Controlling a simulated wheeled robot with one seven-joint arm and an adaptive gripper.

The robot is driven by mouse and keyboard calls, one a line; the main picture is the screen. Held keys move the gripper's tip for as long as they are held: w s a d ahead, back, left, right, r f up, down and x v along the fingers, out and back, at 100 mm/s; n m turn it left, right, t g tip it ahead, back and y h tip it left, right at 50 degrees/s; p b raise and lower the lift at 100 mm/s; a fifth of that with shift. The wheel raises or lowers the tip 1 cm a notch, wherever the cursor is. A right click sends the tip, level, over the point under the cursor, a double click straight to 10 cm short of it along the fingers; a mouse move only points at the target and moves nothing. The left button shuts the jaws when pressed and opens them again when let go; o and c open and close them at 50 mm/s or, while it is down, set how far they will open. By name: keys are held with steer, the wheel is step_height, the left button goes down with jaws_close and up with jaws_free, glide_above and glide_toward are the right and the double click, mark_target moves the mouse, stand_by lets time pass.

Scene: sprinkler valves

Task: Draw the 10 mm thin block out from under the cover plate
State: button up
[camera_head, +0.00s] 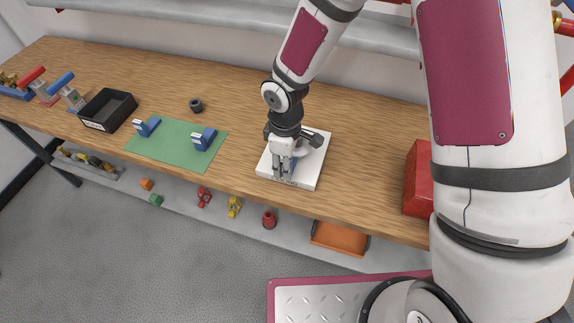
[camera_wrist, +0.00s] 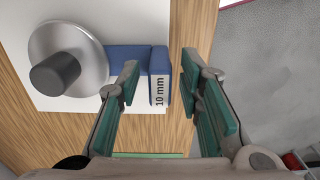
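The thin block (camera_wrist: 160,88), blue with a white end label reading "10 mm", juts out from the round silver cover plate (camera_wrist: 95,45) in the wrist view. Its inner end is hidden by the plate. The plate has a dark knob (camera_wrist: 55,74) and sits over a white base (camera_wrist: 125,18). My gripper (camera_wrist: 159,70) is open, its green-padded fingers either side of the block's labelled end in that view; I cannot tell if either touches. In the head view my gripper (camera_head: 284,176) points down over the white base (camera_head: 309,176) and hides most of the block.
A red box (camera_head: 418,178) stands at right. The wood between base and red box is clear.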

steer(key=shift+c, duration=0.3)
jaws_close()
steer(key=shift+s+a, duration=0.2)
steer(key=shift+s, duration=0.35)
steer(key=shift+s+a, duration=0.15)
steer(key=shift+s, duration=0.2)
steer(key=shift+s+a+p, duration=0.25)
steer(key=shift+s+p, duration=0.25)
steer(key=shift+s, duration=0.25)
steer(key=shift+r+p, duration=1.05)
steer(key=shift+r, duration=1)
